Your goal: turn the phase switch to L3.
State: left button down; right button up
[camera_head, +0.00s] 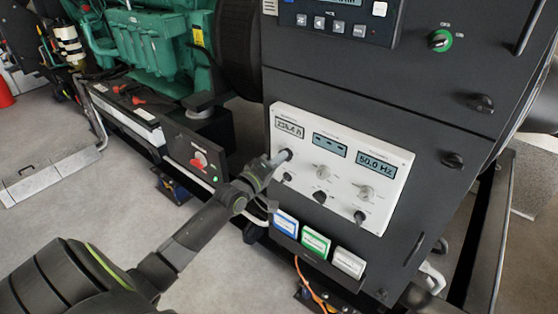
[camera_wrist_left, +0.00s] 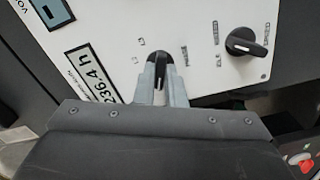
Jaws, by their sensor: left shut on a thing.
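The phase switch is a small black knob (camera_wrist_left: 159,72) on the white instrument panel (camera_wrist_left: 205,80). In the head view my left gripper (camera_head: 277,162) is at the panel's upper left, just under the hours display (camera_head: 290,127), and largely hides the knob. My right gripper is not in view.
A second black knob (camera_wrist_left: 245,42) sits beside the held one. The panel (camera_head: 340,160) also carries a 50.0 Hz display (camera_head: 376,165) and several other knobs. Blue, green and white boxes (camera_head: 316,242) stand on a ledge below. A green engine (camera_head: 150,50) is at the upper left.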

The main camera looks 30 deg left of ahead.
pick_arm(q)
jog(key=shift+m, duration=0.4)
jog(key=shift+f+m+b, duration=0.15)
jog(key=shift+m+b, duration=6.85)
jog(key=shift+m, duration=6.1)
jog(key=c, duration=1.5)
grip_release()
